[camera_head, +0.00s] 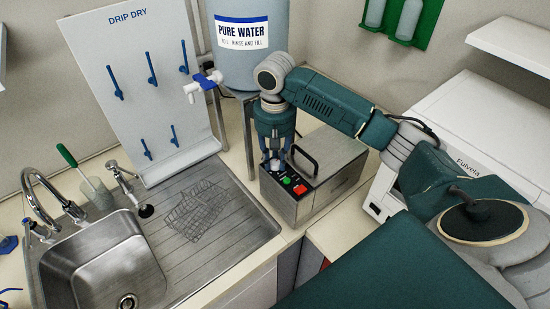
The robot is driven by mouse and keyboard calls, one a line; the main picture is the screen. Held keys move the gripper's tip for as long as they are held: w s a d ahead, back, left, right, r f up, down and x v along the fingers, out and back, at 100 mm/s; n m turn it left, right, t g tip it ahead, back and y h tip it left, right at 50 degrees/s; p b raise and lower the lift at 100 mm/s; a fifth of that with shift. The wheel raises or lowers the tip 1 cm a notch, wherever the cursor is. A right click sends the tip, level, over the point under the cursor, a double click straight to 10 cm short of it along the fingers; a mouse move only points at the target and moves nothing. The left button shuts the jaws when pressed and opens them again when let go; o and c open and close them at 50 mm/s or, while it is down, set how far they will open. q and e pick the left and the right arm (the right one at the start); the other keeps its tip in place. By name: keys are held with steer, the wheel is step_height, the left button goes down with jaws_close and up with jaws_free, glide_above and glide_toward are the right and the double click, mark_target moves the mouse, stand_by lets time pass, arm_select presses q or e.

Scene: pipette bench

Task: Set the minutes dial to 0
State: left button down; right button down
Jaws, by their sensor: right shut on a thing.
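A steel box-shaped device (318,187) with a black lid handle stands on the counter right of the sink. Its dark control panel (287,182) carries a green button, a red switch and a dial at the far left end. My right gripper (274,163) points down over that end of the panel and is shut on the dial, which it mostly hides. The dial's marks and setting are too small to read. Whether this is the minutes dial cannot be told. My left gripper is not in view.
A sink (105,265) with taps and a wire rack (195,208) lies to the left. A drip-dry board (140,90) with blue pegs and a pure water tank (250,65) with a tap stand behind. A white machine (480,125) stands at the right.

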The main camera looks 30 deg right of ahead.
mark_target(275, 162)
steer(key=shift+n, duration=3)
steer(key=shift+w, duration=0.1)
steer(key=shift+r, duration=0.1)
steer(key=c, duration=1.7)
jaws_free()
step_height(275, 162, up, 12)
steer(key=shift+f, duration=0.1)
